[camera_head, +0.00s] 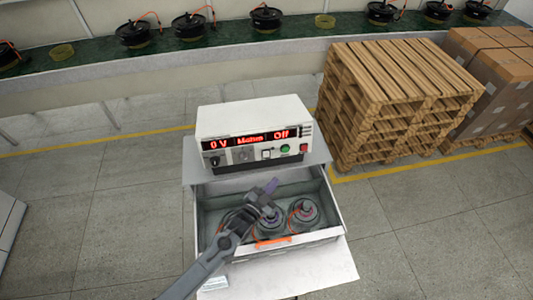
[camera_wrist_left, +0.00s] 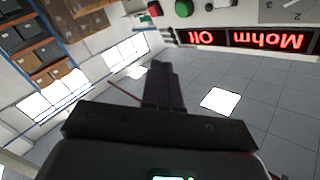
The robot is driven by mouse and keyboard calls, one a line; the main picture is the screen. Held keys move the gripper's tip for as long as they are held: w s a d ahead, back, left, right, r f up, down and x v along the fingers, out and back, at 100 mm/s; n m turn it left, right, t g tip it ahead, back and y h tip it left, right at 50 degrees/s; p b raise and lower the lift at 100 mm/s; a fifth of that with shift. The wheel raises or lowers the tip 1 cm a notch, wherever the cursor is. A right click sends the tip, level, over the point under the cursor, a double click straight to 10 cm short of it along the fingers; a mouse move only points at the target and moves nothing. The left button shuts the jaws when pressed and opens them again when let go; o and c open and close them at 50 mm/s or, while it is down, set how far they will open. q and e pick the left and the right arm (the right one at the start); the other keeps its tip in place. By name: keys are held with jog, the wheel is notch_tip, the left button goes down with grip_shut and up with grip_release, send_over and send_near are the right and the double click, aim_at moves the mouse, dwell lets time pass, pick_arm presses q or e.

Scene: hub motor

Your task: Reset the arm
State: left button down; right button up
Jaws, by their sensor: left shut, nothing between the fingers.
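My left gripper (camera_head: 269,188) is above the open drawer, in front of the tester. Its arm comes in from the lower left of the head view. The fingers are shut with nothing between them, and they also show dark in the left wrist view (camera_wrist_left: 163,88). My right gripper is in neither view. Below the left gripper, the open drawer (camera_head: 338,222) holds hub motors, one at the right (camera_head: 304,214) and others partly hidden behind my arm. The white tester (camera_head: 255,118) stands behind the drawer; its red display reads "0 V", "Mohm" and "Off".
A pale surface (camera_head: 335,275) lies in front of the drawer. Stacked wooden pallets (camera_head: 395,90) and cardboard boxes (camera_head: 492,80) stand at the right. A green conveyor (camera_head: 220,42) with several black motors runs along the back. The floor at the left (camera_head: 120,220) is clear.

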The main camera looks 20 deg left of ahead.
pick_arm(q)
jog(key=shift+s+f, duration=0.1)
dwell(0.3)
jog(key=s+f+n+g+p, duration=0.1)
jog(key=s+f, duration=0.3)
jog(key=s, duration=0.6)
jog(key=s+a+r+n+g+y, duration=0.1)
jog(key=s+a+r+g, duration=0.1)
jog(key=s+r+g, duration=0.2)
jog(key=s+a+r+n+g+y+p, duration=0.1)
jog(key=s+r+g, duration=0.3)
jog(key=s, duration=0.6)
jog(key=s+a+r+n+g+y, duration=0.1)
jog(key=s+a+r+n+g, duration=0.1)
jog(key=s, duration=0.6)
jog(key=shift+a+r+n+g+p, duration=0.45)
jog(key=shift+r+g, duration=0.65)
jog(key=shift+g, duration=0.2)
